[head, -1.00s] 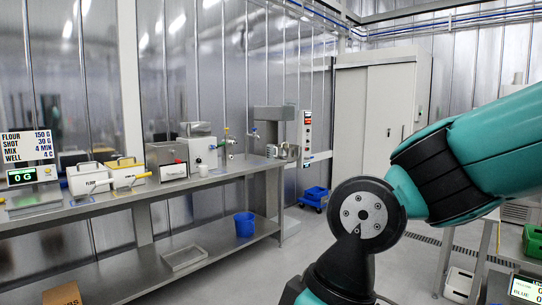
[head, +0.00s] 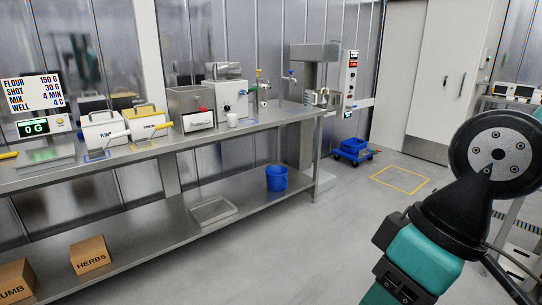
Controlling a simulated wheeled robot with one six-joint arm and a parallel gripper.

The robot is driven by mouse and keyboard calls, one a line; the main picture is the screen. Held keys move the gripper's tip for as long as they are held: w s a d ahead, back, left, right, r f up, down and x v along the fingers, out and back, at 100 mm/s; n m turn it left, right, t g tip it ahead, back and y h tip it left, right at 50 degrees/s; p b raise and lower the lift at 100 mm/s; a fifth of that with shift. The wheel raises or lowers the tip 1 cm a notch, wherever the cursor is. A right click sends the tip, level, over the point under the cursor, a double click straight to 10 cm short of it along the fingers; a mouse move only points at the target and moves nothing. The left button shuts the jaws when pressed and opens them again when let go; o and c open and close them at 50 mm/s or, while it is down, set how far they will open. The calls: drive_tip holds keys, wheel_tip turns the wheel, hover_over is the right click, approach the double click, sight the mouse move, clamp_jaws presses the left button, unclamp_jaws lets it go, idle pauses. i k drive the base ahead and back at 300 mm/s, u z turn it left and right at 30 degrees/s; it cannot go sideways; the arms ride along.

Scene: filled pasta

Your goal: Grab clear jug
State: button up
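I cannot make out a clear jug in the head view. Part of my arm fills the right side of the head view, with teal links and a black joint. My gripper's fingertips are not in the frame, so what it holds is hidden.
A blue bucket (head: 276,178), a shallow tray (head: 212,210) and a herbs box (head: 90,254) sit on the lower shelf.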

sight(309, 94)
drive_tip(key=z, duration=0.5)
drive_tip(key=i, duration=2.6)
drive_tip(key=u, duration=0.2)
drive_tip(key=i, duration=2.3)
drive_tip(key=u, duration=0.75)
drive_tip(key=i, duration=0.35)
